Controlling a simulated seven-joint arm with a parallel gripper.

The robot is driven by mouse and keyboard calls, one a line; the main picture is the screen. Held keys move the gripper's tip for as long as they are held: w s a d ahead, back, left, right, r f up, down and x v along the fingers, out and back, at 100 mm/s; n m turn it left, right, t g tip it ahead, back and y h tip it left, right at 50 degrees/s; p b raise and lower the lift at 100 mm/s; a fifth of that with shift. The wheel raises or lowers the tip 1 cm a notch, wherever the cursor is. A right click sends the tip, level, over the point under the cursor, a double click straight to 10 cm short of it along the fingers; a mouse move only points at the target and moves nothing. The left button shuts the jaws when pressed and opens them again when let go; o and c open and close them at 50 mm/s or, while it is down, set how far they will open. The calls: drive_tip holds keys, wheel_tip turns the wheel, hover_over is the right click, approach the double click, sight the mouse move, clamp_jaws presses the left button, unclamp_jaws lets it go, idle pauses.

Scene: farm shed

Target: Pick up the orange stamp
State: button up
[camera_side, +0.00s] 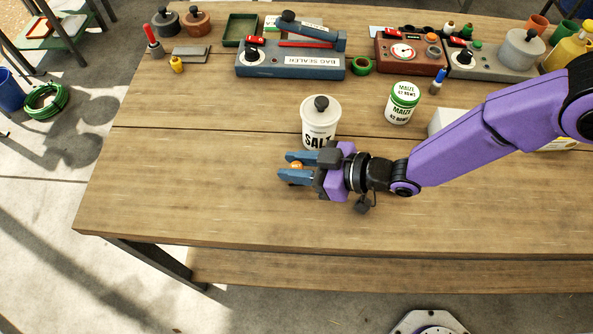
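A small orange object with pale marking, which looks like the orange stamp (297,166), shows between the two blue fingers of my gripper (290,167). Only a small part of it shows; the fingers hide the rest. The fingers point left and are apart, one on each side of it. I cannot tell whether both fingers press on it, or whether it rests on the wooden table (200,200) or is raised.
A white salt jar (318,116) with a dark knob stands close behind my gripper. A maize tin (402,102) stands further right. A blue bag sealer (290,66) and several tools line the back. The table's left and front are clear.

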clamp_jaws()
drive_tip(key=shift+r, duration=0.1)
